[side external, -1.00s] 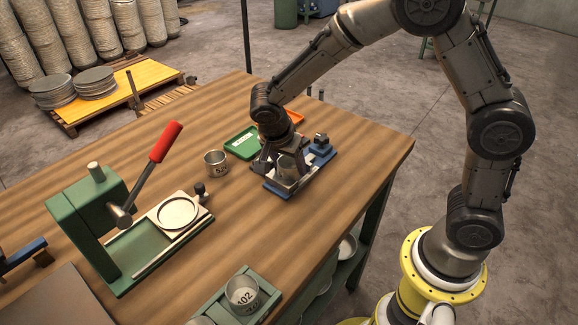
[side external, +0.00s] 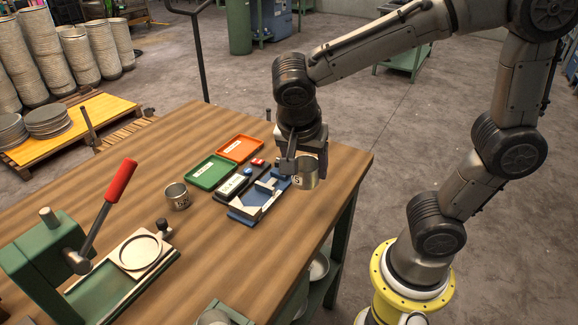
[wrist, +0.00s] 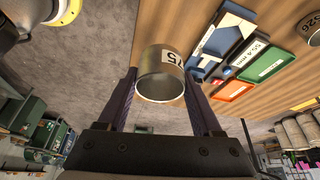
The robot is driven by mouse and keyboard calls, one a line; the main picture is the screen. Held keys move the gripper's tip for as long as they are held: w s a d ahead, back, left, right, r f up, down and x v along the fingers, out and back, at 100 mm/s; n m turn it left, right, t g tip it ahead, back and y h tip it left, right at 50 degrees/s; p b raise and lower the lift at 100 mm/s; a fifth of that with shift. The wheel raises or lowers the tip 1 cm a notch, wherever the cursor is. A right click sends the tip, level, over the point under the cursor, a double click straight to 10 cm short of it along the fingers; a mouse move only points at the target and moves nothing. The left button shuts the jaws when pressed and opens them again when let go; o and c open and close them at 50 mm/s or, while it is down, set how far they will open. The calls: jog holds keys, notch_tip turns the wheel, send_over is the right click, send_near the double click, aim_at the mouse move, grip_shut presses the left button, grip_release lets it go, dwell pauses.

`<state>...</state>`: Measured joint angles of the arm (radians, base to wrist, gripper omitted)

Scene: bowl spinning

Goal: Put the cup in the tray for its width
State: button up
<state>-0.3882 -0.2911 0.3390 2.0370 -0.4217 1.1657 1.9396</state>
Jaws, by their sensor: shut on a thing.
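My gripper (side external: 304,163) is shut on a grey metal cup (side external: 308,176), its fingers on opposite sides. The cup is off the table, to the right of the blue measuring fixture (side external: 246,211). In the wrist view the cup (wrist: 162,88) sits between the two fingers, with part of a printed label ending in 5 showing. A green tray (side external: 211,165) and an orange tray (side external: 241,146) lie beyond the fixture, each with a white label too small to read. A dark readout box (side external: 233,186) by the fixture seems to show 55.4 mm in the wrist view.
A second metal cup (side external: 177,195) stands on the wooden table (side external: 215,262), left of the fixture. A green press (side external: 60,245) with a red-handled lever stands at the left. The table's right edge is just below the held cup.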

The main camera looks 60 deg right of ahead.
jog(key=shift+a+r+n, duration=0.1)
jog(key=shift+r+n, duration=0.1)
jog(key=shift+n, duration=0.1)
jog(key=w+a+r+n, duration=0.2)
jog(key=w+r, duration=0.2)
jog(key=w, duration=0.3)
jog(key=w+d, duration=0.3)
jog(key=w, duration=0.6)
jog(key=w+d, duration=0.3)
jog(key=w, duration=0.6)
jog(key=w+d+f+m, duration=0.1)
jog(key=w+d+f, duration=0.2)
jog(key=d+f, duration=0.3)
jog(key=w+d+f+m, duration=0.2)
jog(key=w+d+f, duration=0.15)
jog(key=d, duration=0.35)
jog(key=shift+s+f, duration=0.2)
jog(key=shift+f, duration=1.65)
jog(key=shift+s+f, duration=0.15)
jog(key=shift+f, duration=1.65)
jog(key=shift+f, duration=0.3)
